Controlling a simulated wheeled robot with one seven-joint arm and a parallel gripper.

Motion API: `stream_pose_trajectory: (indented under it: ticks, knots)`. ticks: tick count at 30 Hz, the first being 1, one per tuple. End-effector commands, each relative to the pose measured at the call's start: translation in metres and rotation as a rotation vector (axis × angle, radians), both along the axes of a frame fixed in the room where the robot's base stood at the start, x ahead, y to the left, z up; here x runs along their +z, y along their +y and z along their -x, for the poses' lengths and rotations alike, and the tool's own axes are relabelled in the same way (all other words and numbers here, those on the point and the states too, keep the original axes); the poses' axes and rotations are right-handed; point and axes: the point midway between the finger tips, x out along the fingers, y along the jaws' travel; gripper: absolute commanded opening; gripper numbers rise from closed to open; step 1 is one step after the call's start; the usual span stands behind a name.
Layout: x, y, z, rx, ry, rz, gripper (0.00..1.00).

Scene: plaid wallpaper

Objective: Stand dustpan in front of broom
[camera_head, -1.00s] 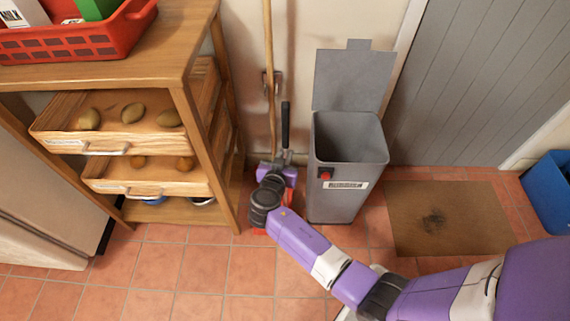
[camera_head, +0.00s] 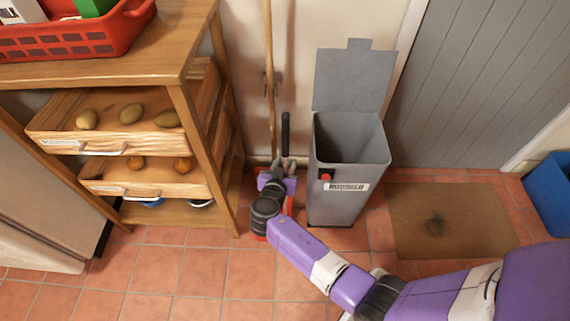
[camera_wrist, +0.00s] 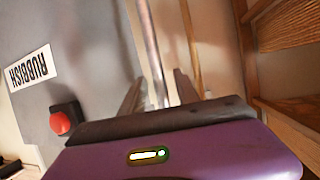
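The dustpan shows as an upright black handle (camera_head: 285,134) and a red pan (camera_head: 259,236) at floor level, mostly hidden by my arm. It stands between the shelf unit and the bin. The broom's wooden stick (camera_head: 269,80) rises behind it against the wall; its lower end is hidden. My gripper (camera_head: 284,164) is low at the foot of the dustpan handle, fingers spread to either side. In the wrist view, a pale grey rod (camera_wrist: 152,50) passes between my open fingers (camera_wrist: 158,92), with gaps on both sides.
A grey rubbish bin (camera_head: 340,195) with its lid up stands close right of my gripper. A wooden shelf unit (camera_head: 186,130) stands close left. A brown mat (camera_head: 450,220) and blue bin (camera_head: 549,190) lie further right. The tiled floor (camera_head: 200,275) in front is clear.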

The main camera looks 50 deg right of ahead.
Motion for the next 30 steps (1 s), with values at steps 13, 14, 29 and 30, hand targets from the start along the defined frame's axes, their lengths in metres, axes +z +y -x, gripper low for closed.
stream_pose_trajectory:
  ticks: [13, 14, 29, 30]
  knots:
    - [0.015, 0.025, 0.012, 0.004, 0.000, 0.000, 0.38]
    - [0.017, 0.030, 0.015, 0.005, 0.001, 0.001, 0.38]
    - [0.045, 0.097, 0.048, 0.001, 0.000, 0.000, 0.38]
    - [0.046, 0.098, 0.049, 0.001, 0.000, 0.000, 0.38]
